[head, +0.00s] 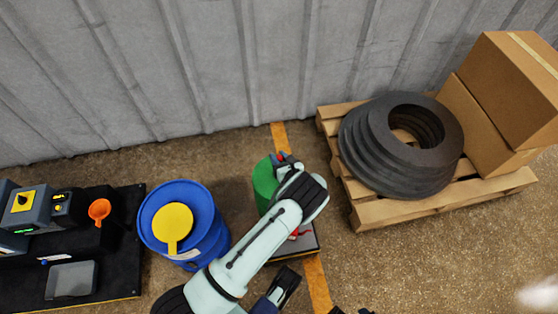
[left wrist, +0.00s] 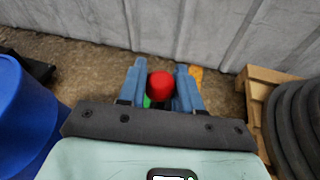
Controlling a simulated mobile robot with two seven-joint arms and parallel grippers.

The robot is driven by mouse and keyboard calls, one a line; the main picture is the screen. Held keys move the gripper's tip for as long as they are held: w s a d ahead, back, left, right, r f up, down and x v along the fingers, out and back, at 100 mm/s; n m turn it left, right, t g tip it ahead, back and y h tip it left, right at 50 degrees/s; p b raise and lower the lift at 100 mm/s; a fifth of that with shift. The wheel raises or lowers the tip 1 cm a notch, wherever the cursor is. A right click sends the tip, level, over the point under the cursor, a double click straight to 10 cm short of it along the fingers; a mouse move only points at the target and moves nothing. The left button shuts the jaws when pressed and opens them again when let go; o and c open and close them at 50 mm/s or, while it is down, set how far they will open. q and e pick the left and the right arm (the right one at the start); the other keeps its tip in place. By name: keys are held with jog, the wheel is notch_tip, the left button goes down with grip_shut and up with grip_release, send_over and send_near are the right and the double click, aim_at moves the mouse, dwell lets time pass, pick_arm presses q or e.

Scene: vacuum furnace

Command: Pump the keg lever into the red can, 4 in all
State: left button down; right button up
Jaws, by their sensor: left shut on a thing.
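A green keg (head: 264,182) stands on the floor right of the blue drum, partly hidden by my left arm. My left gripper (head: 284,160) is at the top of the keg, shut on its lever. In the left wrist view the lever's red knob (left wrist: 160,85) sits between the two blue fingers, with a bit of green keg (left wrist: 147,102) below it. A small red patch (head: 301,234) shows beside my arm on a low platform; it may be the red can, but it is mostly hidden. Dark parts at the bottom edge may be my right gripper; its jaws are unclear.
A blue drum (head: 155,232) with a yellow paddle-shaped piece (head: 173,224) stands left of the keg. A black bench (head: 118,262) with devices and an orange funnel (head: 99,210) is further left. A pallet (head: 374,216) with dark rings (head: 365,165) and cartons (head: 505,85) stands right.

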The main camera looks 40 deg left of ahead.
pick_arm(q)
jog(key=shift+w+a+r+g+h, duration=0.2)
jog(key=shift+w+a+g+h, duration=0.1)
jog(key=shift+a+h, duration=0.1)
jog(key=shift+w+a+f+g+h, duration=0.1)
jog(key=shift+w+a+g+h, duration=0.35)
jog(key=shift+h, duration=0.35)
jog(key=shift+w+a+f+m+g+h+b, duration=0.1)
jog(key=shift+w+a+m+g+h+b, duration=0.15)
jog(key=shift+a+g+h+b, duration=0.15)
jog(key=shift+w+a+f+m+g+h+b, duration=0.15)
jog(key=shift+w+a+g+h, duration=0.1)
jog(key=shift+a+h, duration=0.2)
jog(key=shift+w+a+f+h+b, duration=0.2)
jog(key=shift+w+a+h+b, duration=0.2)
jog(key=shift+b, duration=0.1)
jog(key=shift+w+a+f+b, duration=0.2)
jog(key=shift+w+a+b, duration=0.15)
jog(key=shift+a+b, duration=0.05)
pick_arm(e)
jog(key=shift+g, duration=0.8)
jog(key=shift+s+d+f, duration=0.15)
jog(key=shift+s+f, duration=0.8)
jog(key=shift+f, duration=0.2)
jog(key=shift+s+d+f, duration=0.1)
jog(key=shift+s+f, duration=0.85)
jog(key=shift+f, duration=0.15)
pick_arm(q)
jog(key=c, duration=0.8)
grip_release()
